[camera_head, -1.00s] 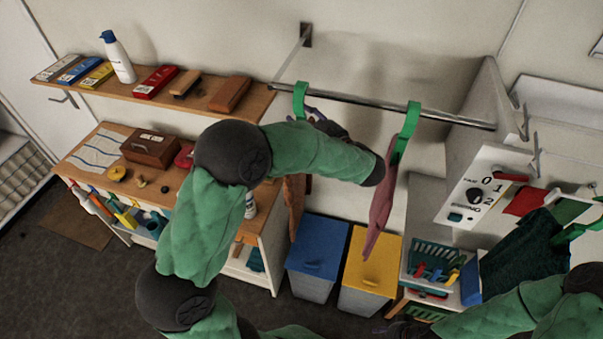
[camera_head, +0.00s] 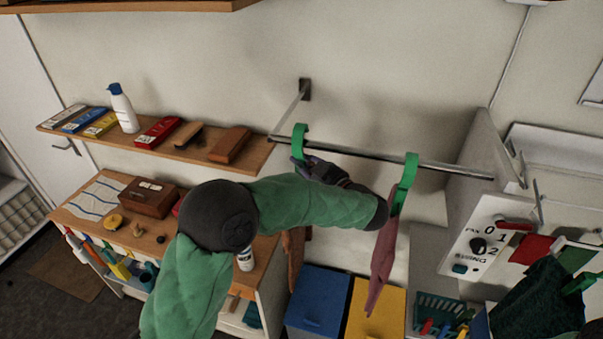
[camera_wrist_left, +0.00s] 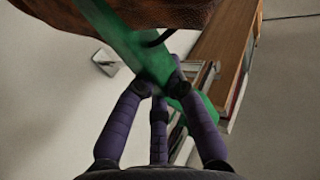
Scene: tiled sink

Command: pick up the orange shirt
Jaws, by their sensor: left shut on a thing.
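The orange shirt (camera_head: 295,258) hangs below the rail, mostly hidden behind my left arm in the head view. Its brownish-orange cloth also shows at the top of the left wrist view (camera_wrist_left: 150,12). Its green hanger (camera_head: 300,140) is at the left part of the metal rail (camera_head: 350,152); I cannot tell whether its hook still rests on it. My left gripper (camera_head: 306,165) is shut on this hanger, just below the hook. In the left wrist view the purple fingers close around the green hanger (camera_wrist_left: 125,45). My right gripper is not in view.
A pink garment (camera_head: 383,265) hangs on a second green hanger (camera_head: 405,180), close to my left forearm. A wall shelf (camera_head: 170,145) with bottle and boxes is left of the rail. Blue (camera_head: 318,295) and yellow (camera_head: 375,310) bins stand below.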

